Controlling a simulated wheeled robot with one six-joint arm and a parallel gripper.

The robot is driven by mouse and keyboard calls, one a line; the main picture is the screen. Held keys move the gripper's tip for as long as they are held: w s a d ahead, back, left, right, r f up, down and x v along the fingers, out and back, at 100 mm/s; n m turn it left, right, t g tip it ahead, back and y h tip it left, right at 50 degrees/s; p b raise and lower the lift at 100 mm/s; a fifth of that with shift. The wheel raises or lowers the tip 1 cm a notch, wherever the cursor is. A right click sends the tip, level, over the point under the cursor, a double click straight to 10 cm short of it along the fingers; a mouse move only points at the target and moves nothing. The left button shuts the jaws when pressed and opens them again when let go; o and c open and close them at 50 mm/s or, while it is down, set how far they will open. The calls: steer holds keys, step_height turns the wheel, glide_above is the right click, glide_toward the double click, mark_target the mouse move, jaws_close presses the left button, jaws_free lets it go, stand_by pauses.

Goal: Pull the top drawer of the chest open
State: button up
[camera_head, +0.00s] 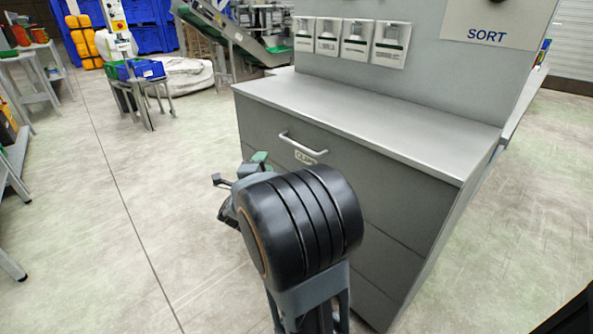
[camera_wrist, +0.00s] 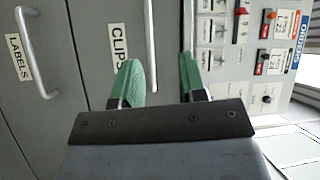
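The grey chest (camera_head: 350,107) stands in the middle of the head view. Its top drawer (camera_head: 360,165) is shut, with a light bar handle (camera_head: 303,147) and a partly hidden label below it. In the wrist view, turned sideways, the handle (camera_wrist: 151,45) runs beside the label CLIPS (camera_wrist: 118,45). My gripper (camera_head: 254,163) is in front of the chest, left of the handle in the head view. In the wrist view, its green fingers (camera_wrist: 159,75) are apart, with the handle lined up between them. I cannot tell whether they reach around it.
A lower drawer with a LABELS handle (camera_wrist: 38,60) shows in the wrist view. A grey panel with several pictured cards (camera_head: 355,42) rises behind the chest top. The floor (camera_head: 160,190) left of the chest is clear. A small table with a blue bin (camera_head: 140,69) stands farther back.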

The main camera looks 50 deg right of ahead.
mark_target(297, 145)
steer(key=s+d+f+m+g+h+b, duration=0.2)
steer(key=d+f+m+g+h, duration=0.1)
steer(key=m, duration=0.1)
steer(key=x, duration=0.4)
steer(key=b+x, duration=0.1)
steer(key=x, duration=0.3)
steer(key=b+x, duration=0.1)
steer(key=x, duration=0.4)
steer(key=shift+s+d+f, duration=0.2)
steer(key=shift+s+f, duration=0.05)
jaws_close()
